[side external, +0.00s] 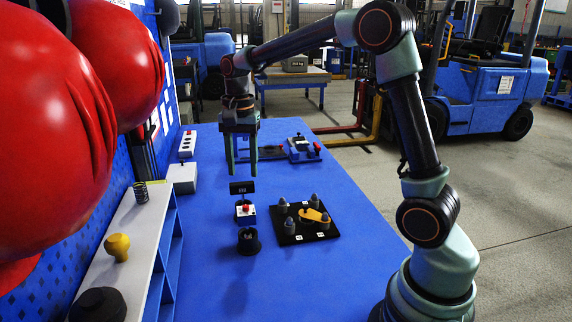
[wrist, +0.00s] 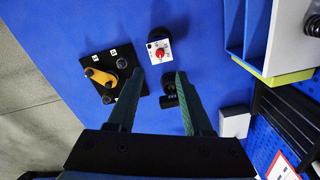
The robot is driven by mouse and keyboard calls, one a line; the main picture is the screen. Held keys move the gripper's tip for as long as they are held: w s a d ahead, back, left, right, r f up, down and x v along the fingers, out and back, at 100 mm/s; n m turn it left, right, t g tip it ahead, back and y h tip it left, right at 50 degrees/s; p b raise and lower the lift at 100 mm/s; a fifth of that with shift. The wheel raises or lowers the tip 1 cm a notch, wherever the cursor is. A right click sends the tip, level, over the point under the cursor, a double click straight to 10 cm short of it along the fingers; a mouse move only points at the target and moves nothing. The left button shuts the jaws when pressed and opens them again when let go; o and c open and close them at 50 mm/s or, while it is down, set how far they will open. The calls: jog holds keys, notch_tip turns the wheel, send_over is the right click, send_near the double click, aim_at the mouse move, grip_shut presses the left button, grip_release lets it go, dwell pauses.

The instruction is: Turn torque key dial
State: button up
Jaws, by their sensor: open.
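A small box with a white face and a red knob (side external: 245,208) sits on the blue table; it also shows in the wrist view (wrist: 160,53) and looks like the dial. A black display block (side external: 242,187) stands just beside it, and shows between my fingers in the wrist view (wrist: 169,95). I cannot read its digits surely. My gripper (side external: 242,172) points down above the display block, fingers apart and empty; its fingertips also show in the wrist view (wrist: 158,78). They look clear of the red-knob box.
A black cup (side external: 249,242) stands in front of the box. A black plate (side external: 325,233) with a yellow lever (side external: 314,215) and several grey posts lies to the right. A white shelf (side external: 135,222) and large red gloves (side external: 60,120) are at left. The front table area is clear.

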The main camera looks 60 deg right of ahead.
aim_at(246, 206)
notch_tip(246, 206, down, 9)
jog(key=shift+f, duration=0.15)
dwell(0.4)
grip_shut()
